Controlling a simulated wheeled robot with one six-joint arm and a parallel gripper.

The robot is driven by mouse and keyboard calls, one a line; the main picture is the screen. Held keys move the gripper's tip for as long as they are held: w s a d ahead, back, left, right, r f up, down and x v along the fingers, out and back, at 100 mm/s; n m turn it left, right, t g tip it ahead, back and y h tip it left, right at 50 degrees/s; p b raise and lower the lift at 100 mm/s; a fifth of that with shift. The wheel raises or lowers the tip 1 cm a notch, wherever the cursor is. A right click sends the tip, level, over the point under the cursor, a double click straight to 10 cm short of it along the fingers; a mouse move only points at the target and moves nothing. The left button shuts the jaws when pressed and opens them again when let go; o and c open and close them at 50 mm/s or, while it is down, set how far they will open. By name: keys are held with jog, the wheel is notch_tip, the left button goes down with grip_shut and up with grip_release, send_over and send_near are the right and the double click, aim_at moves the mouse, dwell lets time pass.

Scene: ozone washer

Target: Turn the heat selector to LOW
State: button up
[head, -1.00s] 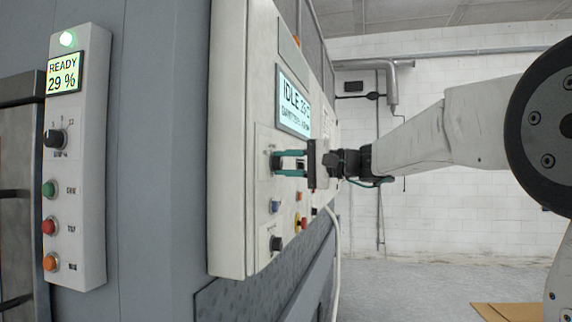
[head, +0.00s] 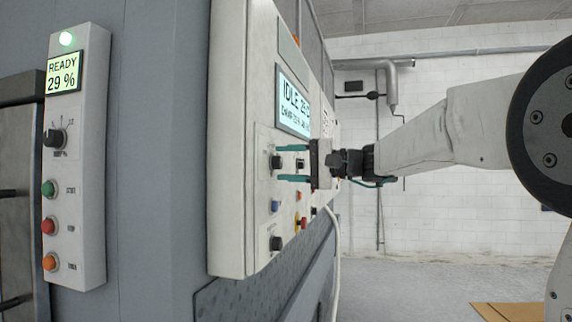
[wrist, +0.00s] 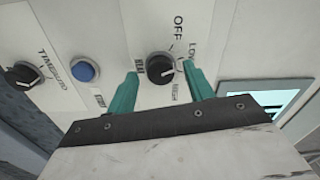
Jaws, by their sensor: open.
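The heat selector is a round black knob (wrist: 160,68) on the pale control panel, with OFF, LOW and HIGH printed around it. Its light pointer mark seems to face the HIGH side, at lower right in the wrist view. In the head view the knob (head: 277,162) shows between the teal fingers. My gripper (wrist: 161,71) is open, with one finger on each side of the knob and a visible gap to each. In the head view my gripper (head: 279,163) reaches the panel from the right.
A blue button (wrist: 85,69) and a timer knob (wrist: 24,74) sit left of the selector in the wrist view. A display (head: 294,100) reading IDLE is above it in the head view. A side panel (head: 90,180) with READY 29 % stands at left.

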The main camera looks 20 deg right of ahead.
jog(key=v, duration=0.7)
jog(key=shift+s, duration=0.1)
jog(key=s+a+f+g+h, duration=0.2)
jog(key=s+f+g+h, duration=0.15)
jog(key=s+f, duration=0.55)
jog(key=s+a+f+g+h, duration=0.2)
jog(key=s+f+g+h, duration=0.15)
jog(key=f, duration=0.95)
jog(key=s+f+n+g+h, duration=0.1)
jog(key=s+f+h, duration=0.3)
jog(key=s, duration=0.6)
jog(key=s+f+n+g+h, duration=0.1)
jog(key=s+f+n+h, duration=0.2)
jog(key=s+f, duration=0.5)
jog(key=s+n, duration=0.1)
jog(key=s, duration=0.2)
jog(key=shift+d+h, duration=0.35)
jog(key=shift+h, duration=0.05)
